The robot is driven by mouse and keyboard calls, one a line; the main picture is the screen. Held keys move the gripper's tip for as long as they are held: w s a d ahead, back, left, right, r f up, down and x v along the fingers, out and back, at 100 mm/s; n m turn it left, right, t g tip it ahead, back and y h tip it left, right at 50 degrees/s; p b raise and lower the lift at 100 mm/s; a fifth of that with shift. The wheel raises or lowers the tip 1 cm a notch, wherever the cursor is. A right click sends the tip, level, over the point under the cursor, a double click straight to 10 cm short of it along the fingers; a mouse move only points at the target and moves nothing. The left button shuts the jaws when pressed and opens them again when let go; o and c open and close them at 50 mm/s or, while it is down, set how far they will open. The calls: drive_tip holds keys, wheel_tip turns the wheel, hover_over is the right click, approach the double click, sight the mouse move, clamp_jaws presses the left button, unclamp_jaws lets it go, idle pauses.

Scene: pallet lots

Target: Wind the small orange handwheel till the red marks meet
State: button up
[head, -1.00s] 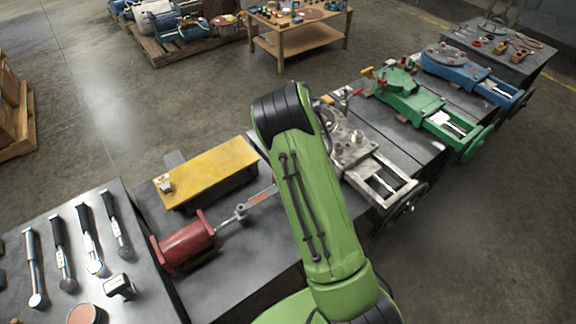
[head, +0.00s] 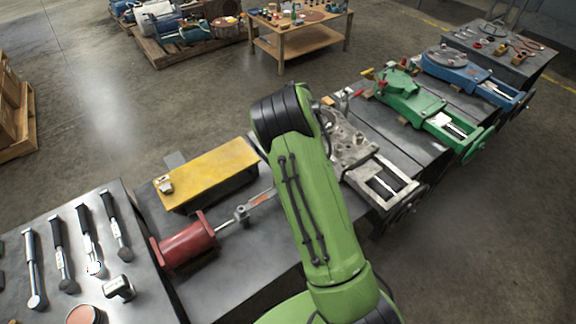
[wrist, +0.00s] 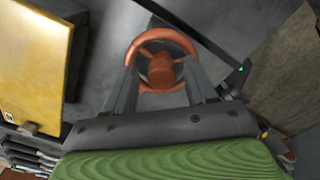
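The small orange handwheel (wrist: 160,70) shows in the wrist view, with a rim, a hub and spokes. My gripper (wrist: 160,78) is at the wheel, with one grey finger at its left and one at its right. The fingers are apart and their tips reach the rim, but I cannot tell whether they press on it. In the head view my green arm hides the gripper, and I cannot make out the handwheel there. I cannot make out the red marks in either view.
A yellow plate (head: 208,172) and a red cylinder (head: 184,243) lie on the dark bench at the left. A grey machine vise (head: 375,172), a green one (head: 425,108) and a blue one (head: 470,72) line up to the right.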

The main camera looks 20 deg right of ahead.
wheel_tip(320, 180, up, 16)
drive_tip(key=p, duration=0.4)
drive_tip(key=shift+f, duration=0.15)
